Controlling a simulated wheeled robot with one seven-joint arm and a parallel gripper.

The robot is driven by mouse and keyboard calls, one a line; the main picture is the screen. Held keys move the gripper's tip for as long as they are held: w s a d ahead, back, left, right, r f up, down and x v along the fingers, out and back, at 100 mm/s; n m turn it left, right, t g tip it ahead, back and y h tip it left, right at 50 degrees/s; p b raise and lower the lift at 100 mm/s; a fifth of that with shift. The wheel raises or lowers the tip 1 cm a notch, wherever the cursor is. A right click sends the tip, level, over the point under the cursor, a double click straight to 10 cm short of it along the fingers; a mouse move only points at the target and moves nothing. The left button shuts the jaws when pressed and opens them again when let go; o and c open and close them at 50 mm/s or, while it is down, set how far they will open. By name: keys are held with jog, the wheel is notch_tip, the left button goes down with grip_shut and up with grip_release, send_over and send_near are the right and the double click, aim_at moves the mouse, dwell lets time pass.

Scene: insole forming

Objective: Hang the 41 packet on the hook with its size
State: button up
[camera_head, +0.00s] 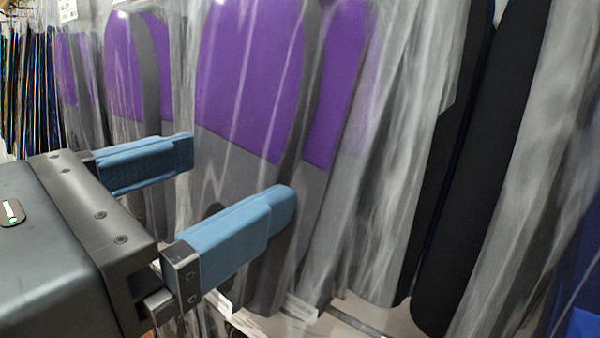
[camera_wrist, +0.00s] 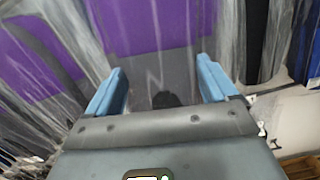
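Clear packets with purple and grey insoles (camera_head: 250,75) hang close in front of my gripper (camera_head: 238,178). In the wrist view a purple and grey packet (camera_wrist: 150,25) fills the space ahead of and between the fingers. My gripper (camera_wrist: 160,72) is open, with its two blue fingers wide apart and nothing clearly held between them. Its fingertips are at or very near the packet film; I cannot tell if they touch. No size number is readable on the packets, so I cannot tell which is the 41. The hooks above the near packets are out of view.
Packets with black insoles (camera_head: 480,170) hang to the right. More purple packets (camera_head: 75,70) and a row of thin dark packets (camera_head: 30,85) hang to the left. A small white tag (camera_head: 67,10) shows at the top left. Free room near the fingers is small.

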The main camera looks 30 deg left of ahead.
jog(key=shift+o, duration=1.1)
jog(key=s+b, duration=0.1)
jog(key=s, duration=0.6)
jog(key=shift+s+a, duration=0.35)
jog(key=shift+s, duration=0.05)
jog(key=shift+r, duration=0.1)
